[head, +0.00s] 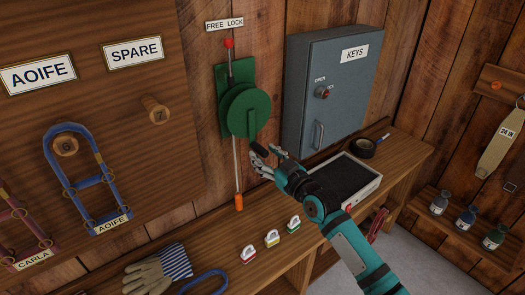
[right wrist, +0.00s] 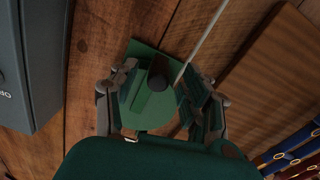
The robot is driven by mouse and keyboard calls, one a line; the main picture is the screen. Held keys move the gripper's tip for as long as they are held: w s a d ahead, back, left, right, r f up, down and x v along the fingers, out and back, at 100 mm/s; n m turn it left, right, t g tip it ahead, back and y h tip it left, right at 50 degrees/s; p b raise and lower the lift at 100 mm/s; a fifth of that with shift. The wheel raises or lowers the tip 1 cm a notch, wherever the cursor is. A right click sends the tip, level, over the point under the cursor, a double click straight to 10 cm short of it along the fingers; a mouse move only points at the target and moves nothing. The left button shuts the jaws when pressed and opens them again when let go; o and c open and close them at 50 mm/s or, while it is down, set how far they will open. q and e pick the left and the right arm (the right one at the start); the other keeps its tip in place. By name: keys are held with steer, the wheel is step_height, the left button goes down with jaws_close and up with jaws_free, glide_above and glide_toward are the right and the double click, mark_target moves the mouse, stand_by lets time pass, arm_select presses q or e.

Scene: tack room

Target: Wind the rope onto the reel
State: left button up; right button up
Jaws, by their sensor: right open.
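A green reel (head: 245,108) is mounted on a green plate on the plank wall. Its dark crank handle (head: 258,149) sticks out low on the reel; it also shows in the right wrist view (right wrist: 159,72). A pale rope (head: 237,170) hangs straight down below the reel to an orange end (head: 239,202) near the bench. A red-tipped lever (head: 229,44) stands above the reel, under the FREE LOCK sign (head: 224,25). My right gripper (head: 263,155) is open at the handle, its fingers on either side of it in the right wrist view. My left gripper is not in view.
A grey key cabinet (head: 328,95) is close right of the reel. A halter board (head: 90,110) is at left.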

steer(key=shift+x, duration=0.9)
steer(key=shift+c, duration=0.2)
jaws_close()
